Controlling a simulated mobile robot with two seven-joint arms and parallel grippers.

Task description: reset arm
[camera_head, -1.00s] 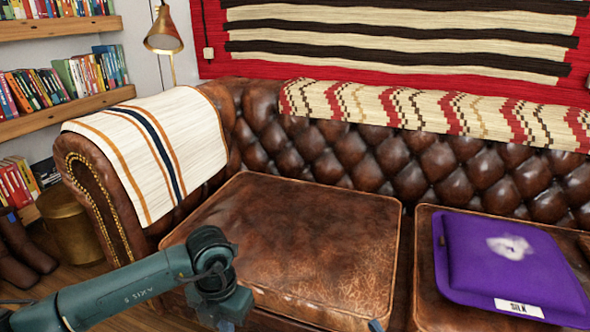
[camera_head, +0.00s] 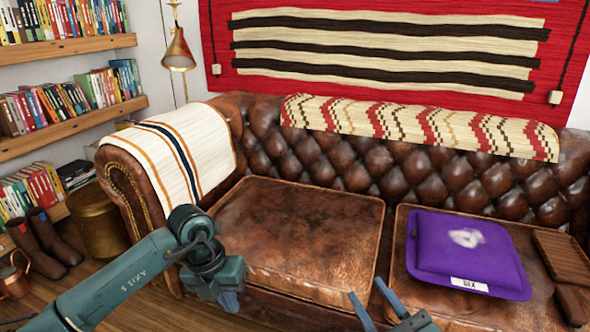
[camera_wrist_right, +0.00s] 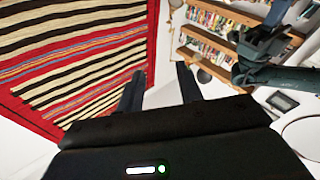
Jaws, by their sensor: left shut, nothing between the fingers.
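My left arm comes in from the left of the head view, in front of the sofa. Its gripper (camera_head: 229,301) points down, is shut and holds nothing. My right gripper (camera_head: 366,288) reaches up from the bottom edge, in front of the gap between the sofa's seat cushions. Its two fingers are apart with nothing visible between them. In the right wrist view the same open fingers (camera_wrist_right: 160,74) point up past the striped wall hanging, with part of my other arm at the upper right.
A brown leather sofa (camera_head: 300,235) fills the middle. A purple cushion (camera_head: 450,250) and a slatted wooden tray (camera_head: 563,256) lie on its right seat. Bookshelves (camera_head: 70,48), a brass lamp (camera_head: 178,52), boots (camera_head: 55,243) and a copper jug (camera_head: 14,276) are at the left.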

